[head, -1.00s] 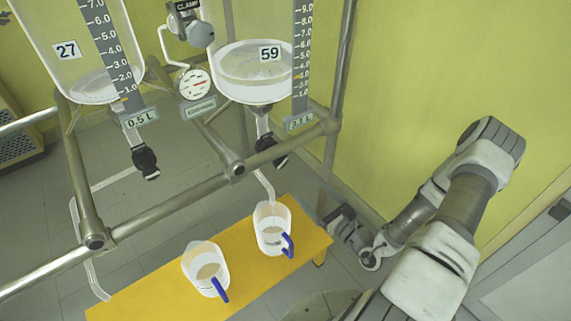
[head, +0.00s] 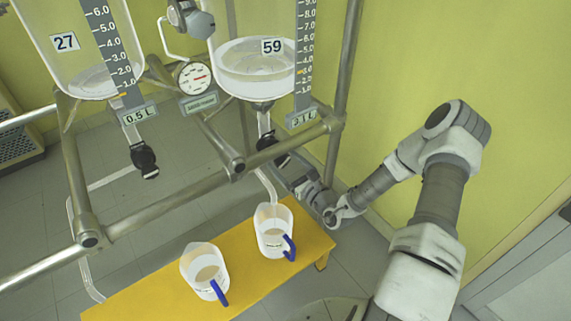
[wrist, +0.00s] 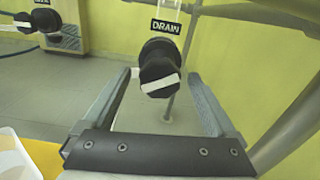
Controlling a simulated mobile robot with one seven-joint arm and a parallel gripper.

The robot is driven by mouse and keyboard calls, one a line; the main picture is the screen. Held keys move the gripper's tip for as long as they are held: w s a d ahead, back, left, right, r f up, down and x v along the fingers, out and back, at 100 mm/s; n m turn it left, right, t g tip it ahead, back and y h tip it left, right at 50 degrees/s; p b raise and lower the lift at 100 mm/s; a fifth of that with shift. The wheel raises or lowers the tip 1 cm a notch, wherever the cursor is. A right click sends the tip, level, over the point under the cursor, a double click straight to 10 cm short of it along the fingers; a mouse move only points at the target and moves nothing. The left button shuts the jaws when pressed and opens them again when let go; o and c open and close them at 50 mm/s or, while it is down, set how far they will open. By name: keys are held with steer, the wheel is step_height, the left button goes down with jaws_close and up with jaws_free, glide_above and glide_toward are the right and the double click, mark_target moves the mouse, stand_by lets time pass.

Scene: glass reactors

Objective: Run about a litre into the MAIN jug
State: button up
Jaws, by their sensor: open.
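Vessel 59 (head: 255,70) is a glass reactor with liquid in its lower part. Its drain valve, a black knob (wrist: 158,72) with a white bar, sits under a DRAIN sign in the wrist view; the bar lies nearly level, tilted slightly up to the right. My gripper (wrist: 160,76) is open, its fingers either side of the knob, apart from it as far as I can tell. A clear jug with a blue handle (head: 273,228) stands under that vessel's outlet tube (head: 268,187). A second such jug (head: 204,268) stands to its left. The jug labels are too small to read.
Vessel 27 (head: 82,62) hangs at left with little liquid, its plate reading 0.5 L and its own black valve (head: 144,160) below. Metal frame rails (head: 165,208) cross in front. The yellow bench (head: 260,287) carries both jugs. A yellow wall is at right.

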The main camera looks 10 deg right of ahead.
steer(key=c, duration=1.4)
steer(key=shift+r+p, duration=0.1)
steer(key=shift+p, duration=0.25)
steer(key=shift+m+p, duration=1)
steer(key=shift+p, duration=0.05)
steer(key=shift+m+p, duration=1.45)
steer(key=shift+m, duration=0.25)
steer(key=shift+f, duration=0.25)
steer(key=shift+s, duration=0.1)
steer(key=o, duration=1.4)
steer(key=shift+r, duration=0.1)
